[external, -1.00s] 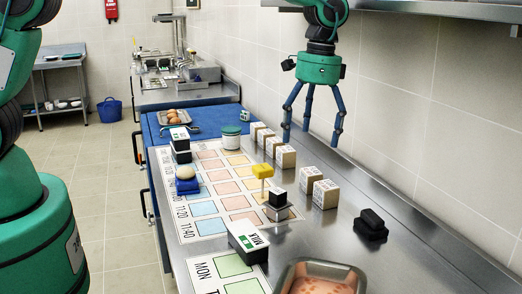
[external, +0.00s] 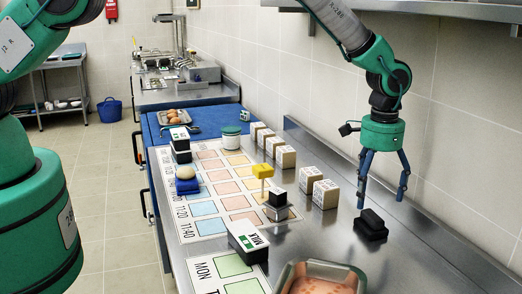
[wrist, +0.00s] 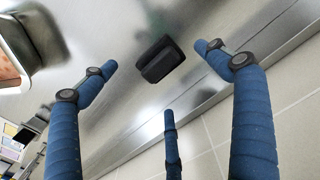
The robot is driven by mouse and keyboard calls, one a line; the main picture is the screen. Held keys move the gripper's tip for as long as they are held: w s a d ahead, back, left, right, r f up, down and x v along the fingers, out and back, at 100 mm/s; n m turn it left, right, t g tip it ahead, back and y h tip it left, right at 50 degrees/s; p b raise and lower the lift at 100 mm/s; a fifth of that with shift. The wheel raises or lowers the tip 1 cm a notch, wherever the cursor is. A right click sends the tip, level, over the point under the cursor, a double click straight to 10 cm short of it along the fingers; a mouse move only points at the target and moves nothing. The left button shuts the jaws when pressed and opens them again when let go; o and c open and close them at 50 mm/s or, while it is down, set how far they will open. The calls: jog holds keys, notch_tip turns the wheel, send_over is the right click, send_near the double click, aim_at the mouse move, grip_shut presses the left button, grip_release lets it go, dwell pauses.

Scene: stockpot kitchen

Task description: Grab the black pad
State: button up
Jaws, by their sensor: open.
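The black pad (external: 371,224) is a small dark block with a raised top, lying on the steel counter at the right in the external view. It also shows in the wrist view (wrist: 160,60), near the middle top, between and beyond my blue fingers. My gripper (external: 382,200) is above the pad in the external view, fingers spread and pointing down. In the wrist view my gripper (wrist: 155,75) is open and empty, with fingers to the left, right and below the pad. I cannot tell the exact height of the fingertips over the pad.
Wooden blocks (external: 325,194) stand in a row left of the pad. A tray of pinkish food (external: 322,282) is at the counter's front. The tiled wall (external: 450,140) runs close along the right. A stamp-like black-topped block (external: 277,205) stands on the counter.

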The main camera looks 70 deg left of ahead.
aim_at(373, 215)
jog(key=shift+w+d+f, duration=0.2)
jog(key=shift+f, duration=0.1)
jog(key=shift+f, duration=1.25)
jog(key=shift+f, duration=0.1)
jog(key=shift+f, duration=2.35)
jog(key=shift+c, duration=0.3)
jog(key=c, duration=1.5)
